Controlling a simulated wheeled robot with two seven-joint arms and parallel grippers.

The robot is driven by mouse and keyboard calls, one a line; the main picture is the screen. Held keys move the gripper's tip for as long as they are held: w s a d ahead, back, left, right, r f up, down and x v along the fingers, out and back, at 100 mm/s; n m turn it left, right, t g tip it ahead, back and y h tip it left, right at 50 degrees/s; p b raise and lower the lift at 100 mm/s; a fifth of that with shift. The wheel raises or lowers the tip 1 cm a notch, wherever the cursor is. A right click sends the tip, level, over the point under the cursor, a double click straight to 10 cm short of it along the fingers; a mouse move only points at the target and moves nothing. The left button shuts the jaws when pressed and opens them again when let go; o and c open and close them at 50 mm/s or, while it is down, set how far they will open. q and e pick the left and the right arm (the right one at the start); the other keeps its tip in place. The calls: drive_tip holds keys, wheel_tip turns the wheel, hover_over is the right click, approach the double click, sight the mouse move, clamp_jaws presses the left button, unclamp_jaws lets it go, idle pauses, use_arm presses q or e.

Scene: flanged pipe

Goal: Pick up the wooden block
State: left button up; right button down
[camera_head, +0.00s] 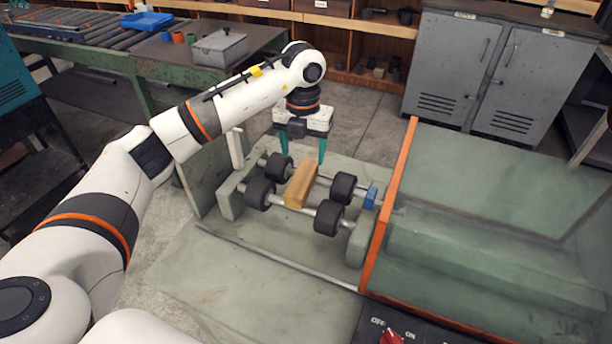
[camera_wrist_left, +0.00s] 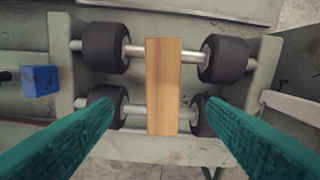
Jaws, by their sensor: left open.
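The wooden block (camera_head: 301,185) is a light brown bar lying across the two metal roller shafts, between the pairs of black rollers. In the left wrist view the block (camera_wrist_left: 163,85) stands upright in the picture, at the middle. My left gripper (camera_head: 303,158) is open and empty, with its teal fingers pointing down above the far side of the block. In the left wrist view the fingers come in from both lower corners, one on each side of the block and apart from it. My right gripper is not in view.
Black rollers (camera_head: 327,218) flank the block closely on the shafts. A small blue block (camera_head: 371,197) sits at the right end of the roller frame. An orange-edged green housing (camera_head: 388,215) rises to the right. A grey cabinet (camera_head: 497,75) stands behind.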

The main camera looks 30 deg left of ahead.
sight(301, 180)
use_arm(q)
drive_tip(key=f, duration=0.3)
drive_tip(key=shift+s+f+p, duration=0.3)
drive_tip(key=shift+p, duration=0.05)
drive_tip(key=shift+f, duration=0.6)
drive_tip(key=f, duration=0.1)
drive_tip(key=f+p, duration=0.1)
drive_tip(key=f, duration=0.1)
drive_tip(key=shift+s+a+f+p, duration=0.2)
drive_tip(key=shift+s+f+p, duration=0.05)
drive_tip(key=shift+p, duration=0.05)
drive_tip(key=shift+f, duration=0.55)
drive_tip(key=shift+w, duration=0.1)
drive_tip(key=c, duration=1.1)
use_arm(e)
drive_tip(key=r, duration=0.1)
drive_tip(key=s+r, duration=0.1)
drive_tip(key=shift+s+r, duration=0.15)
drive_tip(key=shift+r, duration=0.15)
